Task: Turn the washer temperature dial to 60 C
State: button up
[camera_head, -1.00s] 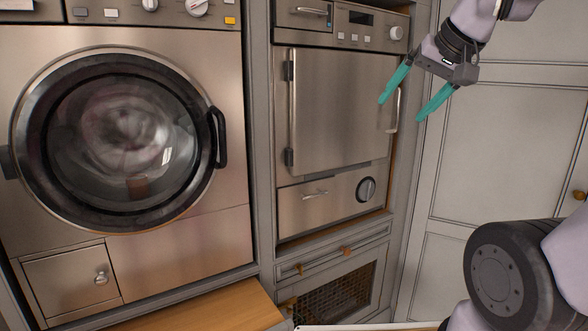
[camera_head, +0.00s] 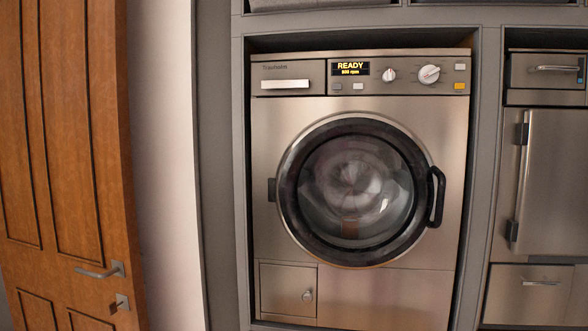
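The washer (camera_head: 270,150) stands in a grey cabinet bay in the middle of the view, its round glass door shut. Its top panel has a lit display (camera_head: 351,69) reading READY and a line that looks like 800 rpm. Right of the display are two white dials: a smaller one (camera_head: 389,75) with a red mark and a larger one (camera_head: 429,74). Their scale marks are too small to read, so I cannot tell which is the temperature dial or its setting. My gripper is out of view.
A second steel appliance (camera_head: 555,180) stands in the bay to the right. A wooden door (camera_head: 65,150) with a metal handle (camera_head: 100,271) is at the left, beside a pale wall (camera_head: 165,160). The washer's door handle (camera_head: 436,196) sticks out on its right side. Nothing visible stands before the washer.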

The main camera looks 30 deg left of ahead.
aim_at(388, 76)
jog(key=k+l+u, duration=0.1)
jog(key=l+u, duration=0.35)
jog(key=u, duration=0.25)
jog(key=k+l+u, duration=0.15)
jog(key=u, duration=0.25)
